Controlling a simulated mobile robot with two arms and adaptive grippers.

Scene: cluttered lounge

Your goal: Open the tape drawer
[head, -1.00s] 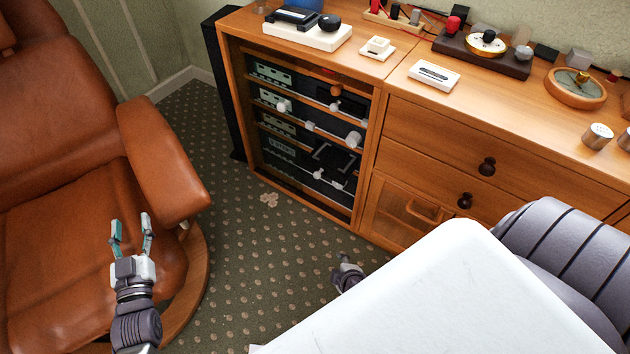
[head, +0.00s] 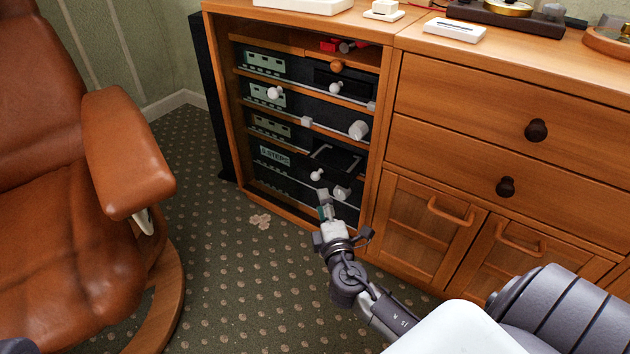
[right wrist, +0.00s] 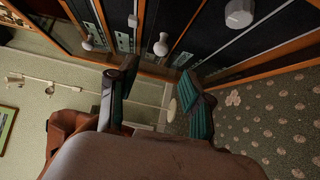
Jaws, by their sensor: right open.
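The wooden cabinet has an open-fronted bay (head: 240,110) of dark shelved units with pale knobs. No part is clearly labelled as the tape drawer. A pale round knob (head: 316,175) and a second pale knob (head: 341,193) sit on the lowest units. Two wooden drawers, an upper one (head: 450,100) and a lower one (head: 430,158), have dark knobs. My right gripper (head: 326,206) is open in front of the bay's lower part, just below the lowest knobs. In the right wrist view its fingers (right wrist: 157,75) are apart with nothing between them. My left gripper is out of view.
A brown leather armchair (head: 125,150) stands at the left, with patterned carpet (head: 225,270) between it and the cabinet. Wooden doors with loop handles (head: 450,210) are right of the bay. A white box (head: 454,29) lies on the cabinet top.

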